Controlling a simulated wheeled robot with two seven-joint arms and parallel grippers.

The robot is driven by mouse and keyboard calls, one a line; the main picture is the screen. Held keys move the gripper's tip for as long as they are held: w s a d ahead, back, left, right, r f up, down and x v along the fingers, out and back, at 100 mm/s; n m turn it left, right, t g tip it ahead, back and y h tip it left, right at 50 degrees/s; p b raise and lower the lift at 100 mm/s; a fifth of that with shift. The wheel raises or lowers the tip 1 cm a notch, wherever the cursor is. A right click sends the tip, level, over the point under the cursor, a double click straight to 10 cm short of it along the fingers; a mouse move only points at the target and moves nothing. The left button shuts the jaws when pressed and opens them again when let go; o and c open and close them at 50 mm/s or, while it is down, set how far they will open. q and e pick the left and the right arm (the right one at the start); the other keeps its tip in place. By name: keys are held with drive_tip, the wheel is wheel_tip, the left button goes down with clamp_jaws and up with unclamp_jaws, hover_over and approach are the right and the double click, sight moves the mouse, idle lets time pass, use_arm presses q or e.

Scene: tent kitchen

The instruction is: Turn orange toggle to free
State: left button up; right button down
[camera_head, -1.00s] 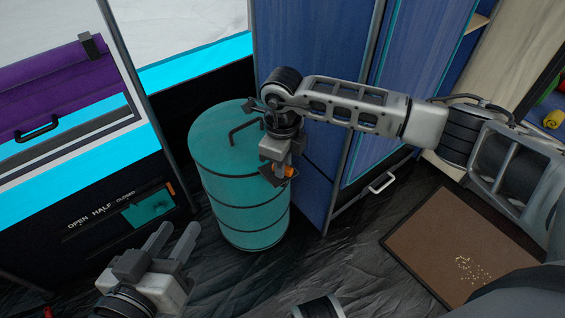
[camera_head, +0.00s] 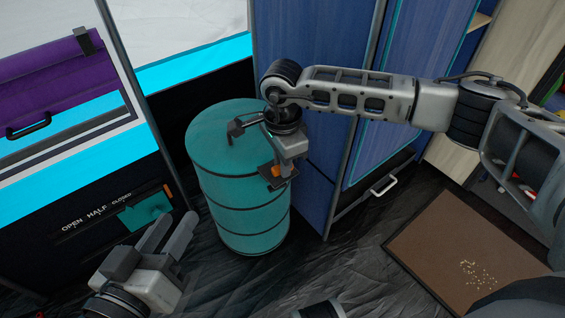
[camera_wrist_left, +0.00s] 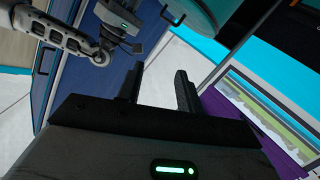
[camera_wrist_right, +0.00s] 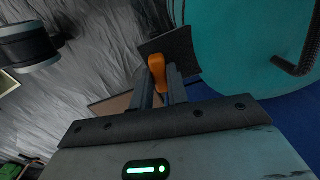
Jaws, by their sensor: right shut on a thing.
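The orange toggle (camera_wrist_right: 157,72) shows in the right wrist view as an upright orange piece beside a dark square plate (camera_wrist_right: 178,52). It also shows as a small orange spot in the head view (camera_head: 277,171), in front of the teal barrel. My right gripper (camera_head: 283,176) points down there, shut on the orange toggle; its fingers hide part of it. I cannot tell what the plate is fixed to. My left gripper (camera_head: 174,222) is open and empty at lower left, apart from the toggle; its two fingers also show spread in the left wrist view (camera_wrist_left: 157,78).
The teal barrel (camera_head: 240,205) with a bent handle stands behind my right gripper. Blue cabinets (camera_head: 312,150) rise beside it. A black panel (camera_head: 60,195) marked OPEN, HALF, CLOSED is at left. A brown mat (camera_head: 440,235) lies on the dark floor at right.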

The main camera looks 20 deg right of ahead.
drive_tip(key=shift+n, duration=0.7)
use_arm(q)
drive_tip(key=shift+d+r, duration=0.1)
drive_tip(key=shift+r, duration=0.05)
use_arm(e)
drive_tip(key=shift+n, duration=0.3)
use_arm(q)
drive_tip(key=shift+r, duration=0.15)
use_arm(e)
drive_tip(key=c, duration=1.4)
unclamp_jaws()
use_arm(q)
drive_tip(key=shift+f, duration=0.2)
use_arm(e)
drive_tip(key=shift+o, duration=0.2)
drive_tip(key=shift+r, duration=0.1)
